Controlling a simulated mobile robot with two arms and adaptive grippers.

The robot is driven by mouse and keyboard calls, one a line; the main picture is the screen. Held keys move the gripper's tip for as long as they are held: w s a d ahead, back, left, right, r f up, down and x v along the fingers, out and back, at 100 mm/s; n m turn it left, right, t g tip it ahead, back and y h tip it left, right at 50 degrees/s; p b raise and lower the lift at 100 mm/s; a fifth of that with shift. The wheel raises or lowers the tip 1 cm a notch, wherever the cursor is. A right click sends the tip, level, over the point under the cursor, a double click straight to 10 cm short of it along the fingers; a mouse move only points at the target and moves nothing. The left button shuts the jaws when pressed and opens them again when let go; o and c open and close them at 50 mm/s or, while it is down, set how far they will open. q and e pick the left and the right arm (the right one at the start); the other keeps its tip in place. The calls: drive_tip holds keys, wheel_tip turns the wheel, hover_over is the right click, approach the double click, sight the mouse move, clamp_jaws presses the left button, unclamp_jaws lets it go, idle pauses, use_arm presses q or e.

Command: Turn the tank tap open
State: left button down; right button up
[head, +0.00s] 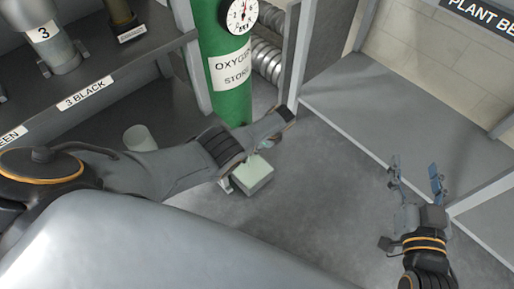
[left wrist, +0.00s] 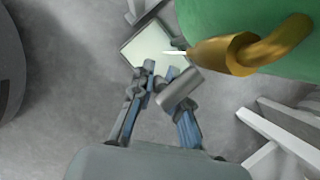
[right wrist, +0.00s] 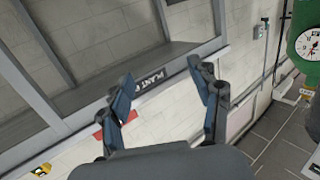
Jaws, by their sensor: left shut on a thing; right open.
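The green tank (head: 222,60) is labelled as an oxygen store and has a round dial gauge (head: 240,14) on it. In the left wrist view a brass fitting (left wrist: 237,54) bends out from the green tank (left wrist: 212,18). My left gripper (left wrist: 165,82) is just below the fitting, shut on a grey cylindrical piece (left wrist: 180,91); I cannot tell whether this is the tap's handle. In the head view my left arm mostly hides this gripper. My right gripper (head: 414,172) is open and empty, away to the right of the tank; its fingers also show in the right wrist view (right wrist: 163,92).
A pale square box (head: 256,176) is on the floor below the tank. Shelving (head: 130,72) with labelled items is at the left, and a white cup-like container (head: 138,138) is near my left arm. A grey bench (head: 375,105) is at the right.

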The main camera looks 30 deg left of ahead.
use_arm(q)
drive_tip(key=shift+s, duration=0.1)
use_arm(e)
drive_tip(key=shift+w+a+r+t+y, duration=0.15)
drive_tip(key=shift+r+t, duration=0.2)
drive_tip(key=shift+r, duration=0.25)
drive_tip(key=shift+s+a+r+t+y, duration=0.15)
drive_tip(key=shift+r+t, duration=0.2)
drive_tip(key=shift+r, duration=0.2)
drive_tip(key=shift+w+d, duration=0.1)
use_arm(q)
drive_tip(key=c, duration=1.3)
unclamp_jaws()
drive_tip(key=v, duration=1.2)
drive_tip(key=shift+w, duration=0.25)
drive_tip(key=shift+f, duration=0.1)
